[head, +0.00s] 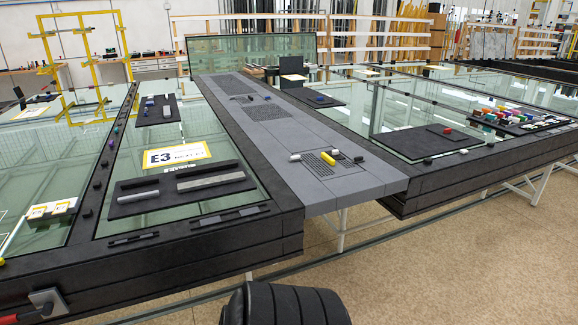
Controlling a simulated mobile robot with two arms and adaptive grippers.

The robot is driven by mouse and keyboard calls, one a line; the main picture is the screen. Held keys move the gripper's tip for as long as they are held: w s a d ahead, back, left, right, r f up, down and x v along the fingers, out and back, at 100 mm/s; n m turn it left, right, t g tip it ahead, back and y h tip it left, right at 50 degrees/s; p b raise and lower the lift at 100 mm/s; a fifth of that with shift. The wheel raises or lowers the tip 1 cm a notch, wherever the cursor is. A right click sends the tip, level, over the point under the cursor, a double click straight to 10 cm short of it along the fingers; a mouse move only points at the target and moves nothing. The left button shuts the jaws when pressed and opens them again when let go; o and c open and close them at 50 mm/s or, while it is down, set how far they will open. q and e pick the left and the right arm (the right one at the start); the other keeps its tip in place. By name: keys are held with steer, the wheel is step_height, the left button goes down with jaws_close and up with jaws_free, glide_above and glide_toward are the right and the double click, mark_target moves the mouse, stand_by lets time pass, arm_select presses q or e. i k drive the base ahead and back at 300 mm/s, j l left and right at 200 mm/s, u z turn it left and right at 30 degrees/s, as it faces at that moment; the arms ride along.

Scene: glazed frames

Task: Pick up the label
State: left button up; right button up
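A label (176,155), a flat card with a yellow border and the black text "E3", lies on the glass pane of the left black frame. It is behind a black tray (128,184) that holds grey bar-like pieces. Nothing covers the label's face. Neither of my grippers can be made out in the head view. A black ribbed rounded part shows at the bottom middle, well in front of the frames and apart from the label; no fingers are visible on it.
A grey walkway-like board (260,125) runs between the glazed frames, with a yellow cylinder (328,158) and small grey pieces on it. The right frame (450,170) bears trays and coloured blocks. A yellow rack (85,60) stands behind. The speckled floor (430,265) in front is open.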

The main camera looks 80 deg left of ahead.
mark_target(60, 208)
steer(key=u, duration=2)
